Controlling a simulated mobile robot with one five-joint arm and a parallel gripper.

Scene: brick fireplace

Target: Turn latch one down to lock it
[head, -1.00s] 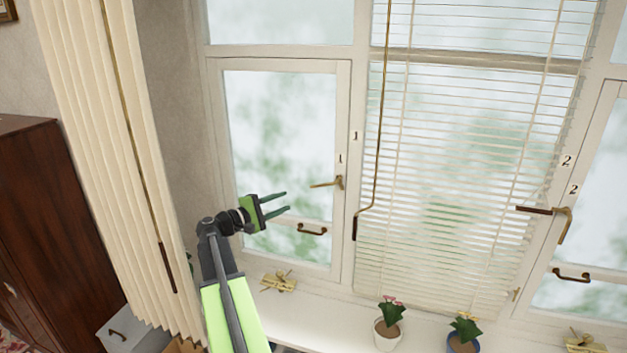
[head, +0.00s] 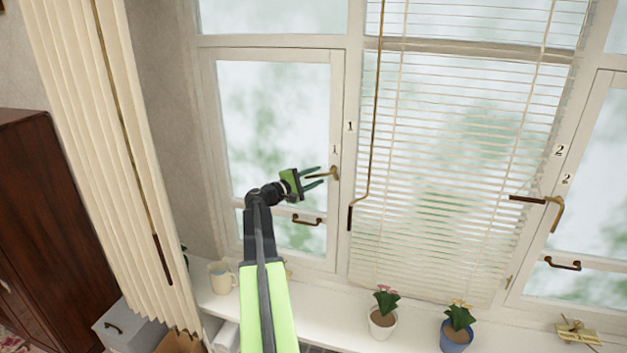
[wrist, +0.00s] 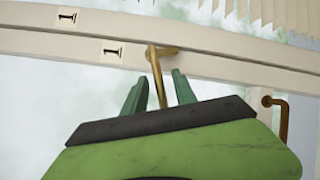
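Latch one (head: 334,173) is a brass handle on the frame of the left window, beside the number 1 labels. Its lever points left, roughly level, and is partly hidden by my gripper in the head view. My gripper (head: 321,176) is at the latch with its green fingers open. In the wrist view, the brass lever (wrist: 155,72) reaches back between the two fingertips (wrist: 160,77), with a gap visible on each side. Whether the lever is fully at finger depth is hard to tell.
A brown pull handle (head: 307,220) is on the window below my gripper. A blind wand (head: 371,140) hangs right of the latch. Latch two (head: 556,207) is on the right window. A mug (head: 222,277) and potted plants (head: 382,318) stand on the sill.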

